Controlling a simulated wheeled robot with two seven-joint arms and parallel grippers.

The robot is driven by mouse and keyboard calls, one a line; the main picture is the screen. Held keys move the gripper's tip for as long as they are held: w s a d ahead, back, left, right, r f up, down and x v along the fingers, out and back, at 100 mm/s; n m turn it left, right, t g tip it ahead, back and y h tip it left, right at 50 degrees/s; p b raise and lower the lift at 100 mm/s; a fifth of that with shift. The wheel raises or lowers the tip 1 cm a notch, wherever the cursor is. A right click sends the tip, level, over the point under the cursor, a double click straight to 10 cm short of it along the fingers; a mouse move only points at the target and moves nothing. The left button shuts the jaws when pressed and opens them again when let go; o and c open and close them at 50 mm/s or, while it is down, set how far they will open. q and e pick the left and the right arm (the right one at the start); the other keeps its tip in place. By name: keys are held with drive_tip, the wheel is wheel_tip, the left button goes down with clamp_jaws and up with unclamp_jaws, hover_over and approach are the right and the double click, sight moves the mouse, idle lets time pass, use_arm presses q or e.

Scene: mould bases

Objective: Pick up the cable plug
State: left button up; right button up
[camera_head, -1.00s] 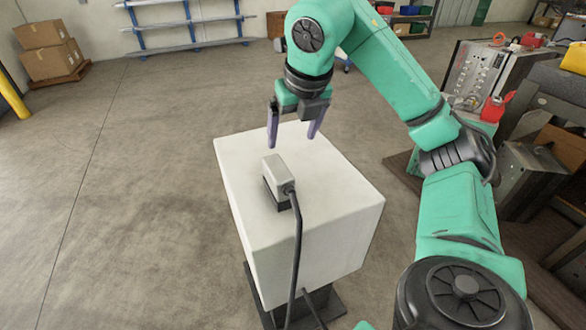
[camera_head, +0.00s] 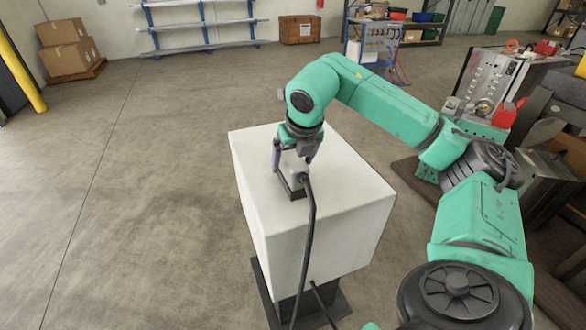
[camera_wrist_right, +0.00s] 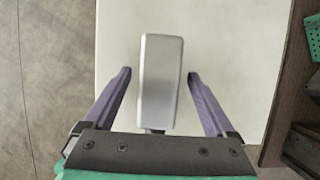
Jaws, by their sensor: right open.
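The cable plug (camera_head: 297,172) is a light grey block on a dark base, on top of a white box-shaped stand (camera_head: 335,212). A black cable (camera_head: 310,225) runs from it down the front of the stand. My right gripper (camera_head: 294,164) is low over the plug, open, with one finger on each side. In the right wrist view the plug (camera_wrist_right: 161,78) lies between the two purple fingers (camera_wrist_right: 158,76), with a gap visible on both sides. The gripper partly hides the plug in the head view. My left gripper is not in view.
The stand's top is otherwise clear. A metal control panel (camera_head: 487,82) and dark machinery stand at the right. Cardboard boxes (camera_head: 65,45) and a blue rack (camera_head: 200,25) are at the back. The floor at the left is free.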

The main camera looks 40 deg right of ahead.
drive_tip(key=shift+f, duration=0.25)
clamp_jaws()
drive_tip(key=shift+r, duration=0.1)
idle(0.3)
drive_tip(key=shift+r, duration=0.25)
wheel_tip(320, 180, up, 20)
drive_tip(key=p, duration=0.7)
drive_tip(key=shift+p, duration=0.35)
